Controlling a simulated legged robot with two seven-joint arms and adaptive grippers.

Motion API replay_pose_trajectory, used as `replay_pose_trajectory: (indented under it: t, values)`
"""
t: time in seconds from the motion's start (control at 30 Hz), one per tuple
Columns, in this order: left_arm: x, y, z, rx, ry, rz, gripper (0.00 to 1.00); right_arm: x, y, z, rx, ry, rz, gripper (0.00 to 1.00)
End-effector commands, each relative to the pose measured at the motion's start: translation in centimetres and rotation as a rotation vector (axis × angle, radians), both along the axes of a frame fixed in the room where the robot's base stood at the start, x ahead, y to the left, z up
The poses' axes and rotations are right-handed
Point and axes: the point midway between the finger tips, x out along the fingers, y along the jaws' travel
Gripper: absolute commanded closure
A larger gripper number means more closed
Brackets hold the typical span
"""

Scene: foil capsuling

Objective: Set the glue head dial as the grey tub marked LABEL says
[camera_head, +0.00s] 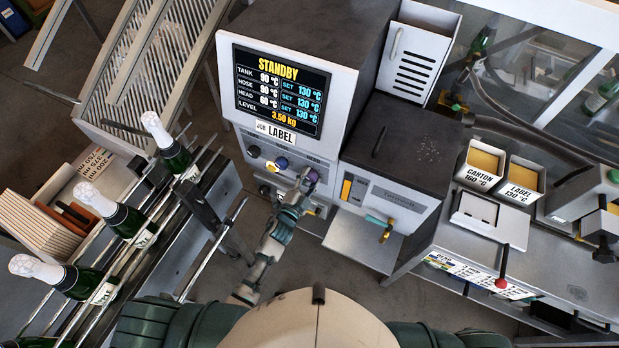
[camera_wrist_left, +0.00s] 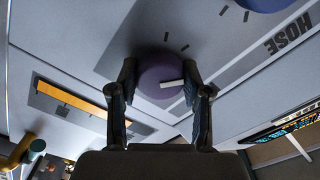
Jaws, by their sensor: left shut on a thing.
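The glue machine's screen (camera_head: 282,88) reads STANDBY, with tank, hose and head set values all 130 °C; the head reads 60 °C. A plate below it says JOB LABEL. The tub marked LABEL 130 °C (camera_head: 519,193) stands at the right with tan contents. My left gripper (camera_head: 304,184) is at the rightmost dial of the row. In the left wrist view its fingers (camera_wrist_left: 161,92) are closed on both sides of the purple head dial (camera_wrist_left: 158,66), whose white pointer shows. My right gripper is not in view.
The tub marked CARTON 160 °C (camera_head: 479,178) stands left of the LABEL tub. The hose dial (camera_head: 280,163) is just left of my gripper. A grey shelf (camera_head: 362,239) juts out at right.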

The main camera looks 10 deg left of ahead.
Motion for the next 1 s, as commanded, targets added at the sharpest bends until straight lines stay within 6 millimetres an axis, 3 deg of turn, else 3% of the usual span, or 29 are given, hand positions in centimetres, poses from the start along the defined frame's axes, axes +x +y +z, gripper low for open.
replay_pose_trajectory:
  t: [0.4, 0.93, 0.97, 1.0]
  values:
    - [-0.19, -0.12, -0.42, 0.187, -0.06, -0.002, 0.87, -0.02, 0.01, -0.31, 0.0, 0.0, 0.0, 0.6]
    - [-0.24, -0.13, -0.54, 0.214, -0.067, -0.003, 0.87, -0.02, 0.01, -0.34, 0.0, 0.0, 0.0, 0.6]
    - [-0.25, -0.12, -0.55, 0.214, -0.067, -0.003, 0.49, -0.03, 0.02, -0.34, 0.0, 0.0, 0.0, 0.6]
    - [-0.25, -0.13, -0.56, 0.214, -0.067, -0.003, 0.4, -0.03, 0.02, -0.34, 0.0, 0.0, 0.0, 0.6]
